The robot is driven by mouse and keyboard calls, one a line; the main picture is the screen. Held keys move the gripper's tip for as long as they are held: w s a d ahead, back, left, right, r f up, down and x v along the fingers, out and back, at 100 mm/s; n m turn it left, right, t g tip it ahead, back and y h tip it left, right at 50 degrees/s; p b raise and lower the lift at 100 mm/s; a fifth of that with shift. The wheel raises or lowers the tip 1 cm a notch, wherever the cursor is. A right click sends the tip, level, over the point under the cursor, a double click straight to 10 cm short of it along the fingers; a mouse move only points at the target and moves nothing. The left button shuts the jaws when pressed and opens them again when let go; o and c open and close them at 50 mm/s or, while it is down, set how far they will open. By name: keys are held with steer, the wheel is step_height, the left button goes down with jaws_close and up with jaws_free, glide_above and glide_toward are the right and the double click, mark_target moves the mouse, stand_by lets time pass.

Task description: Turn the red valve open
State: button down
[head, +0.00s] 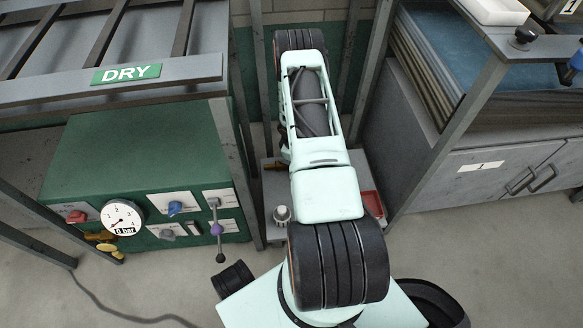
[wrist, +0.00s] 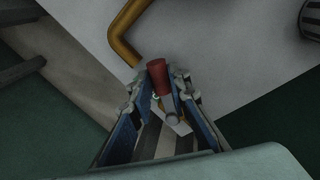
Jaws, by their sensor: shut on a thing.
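The red valve (wrist: 157,75) shows in the wrist view as a short red cylindrical grip, with a small grey rounded part (wrist: 172,116) beside its lower end. My gripper (wrist: 160,90) has its blue-sided fingers on either side of the red grip, shut on it near the fingertips. In the head view my pale arm reaches away between two cabinets and hides the gripper and the valve. How far the valve is turned cannot be told.
A copper-coloured bent pipe (wrist: 123,38) runs close beyond the fingertips on a pale surface. In the head view a green control cabinet (head: 130,150) with a gauge (head: 122,217) stands left, and a grey cabinet (head: 480,185) stands right. Metal posts narrow the gap.

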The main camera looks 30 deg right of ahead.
steer(key=w+d+n, duration=0.1)
steer(key=n, duration=0.1)
steer(key=d+n+b, duration=0.1)
steer(key=shift+w+n+t+y, duration=0.3)
steer(key=shift+w+n, duration=0.05)
steer(key=shift+n, duration=0.05)
steer(key=shift+w+d+n+b, duration=0.25)
steer(key=shift+w+n+b, duration=0.2)
steer(key=shift+n, duration=0.55)
steer(key=c, duration=1.8)
jaws_free()
steer(key=shift+r, duration=0.15)
steer(key=r, duration=0.4)
steer(key=s+r, duration=0.1)
steer(key=r, duration=0.2)
steer(key=s+a+r, duration=0.1)
steer(key=r, duration=0.3)
steer(key=shift+r, duration=0.3)
